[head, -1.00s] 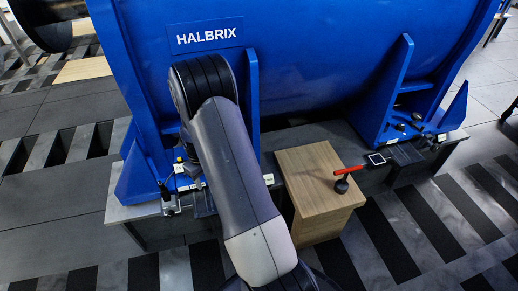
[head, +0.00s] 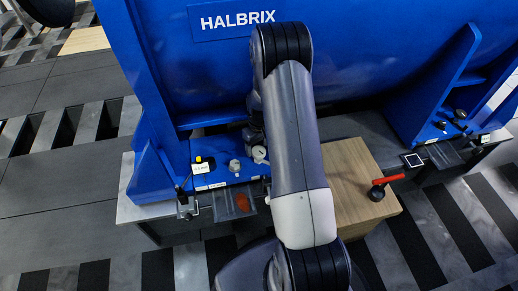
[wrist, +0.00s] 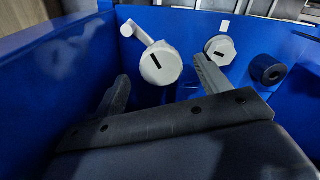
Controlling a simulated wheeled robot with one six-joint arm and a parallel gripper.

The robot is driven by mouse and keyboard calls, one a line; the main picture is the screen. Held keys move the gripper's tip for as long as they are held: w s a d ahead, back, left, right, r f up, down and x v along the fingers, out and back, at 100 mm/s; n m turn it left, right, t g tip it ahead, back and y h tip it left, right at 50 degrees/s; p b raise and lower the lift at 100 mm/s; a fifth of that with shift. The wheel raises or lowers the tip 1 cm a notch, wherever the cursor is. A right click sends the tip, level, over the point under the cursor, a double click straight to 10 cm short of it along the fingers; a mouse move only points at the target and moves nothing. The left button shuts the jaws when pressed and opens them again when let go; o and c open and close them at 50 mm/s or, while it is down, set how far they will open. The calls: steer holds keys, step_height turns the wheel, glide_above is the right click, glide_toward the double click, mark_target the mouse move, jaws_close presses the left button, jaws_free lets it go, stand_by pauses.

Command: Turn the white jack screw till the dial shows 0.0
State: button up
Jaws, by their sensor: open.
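In the wrist view my gripper (wrist: 163,72) is open, its dark left finger and grey right finger apart. A pale grey round head with a dark slot (wrist: 160,66) shows between the fingertips, with a short arm and small knob behind it. I cannot tell which is the jack screw. In the head view a pale knob (head: 235,166) and a whitish round part (head: 260,154) sit on the blue foot. A white readout (head: 201,168) with a yellow top is left of them; its figure is too small to read.
A wooden block (head: 345,190) beside my arm bears a red-handled tool (head: 380,188). The blue HALBRIX housing (head: 390,65) rises behind.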

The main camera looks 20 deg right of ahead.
mark_target(259, 155)
steer(key=shift+f, duration=1.3)
steer(key=shift+c, duration=0.5)
steer(key=c, duration=0.9)
steer(key=shift+m, duration=0.4)
steer(key=shift+a+m+b, duration=0.1)
steer(key=shift+m+b, duration=0.55)
steer(key=shift+m, duration=2.05)
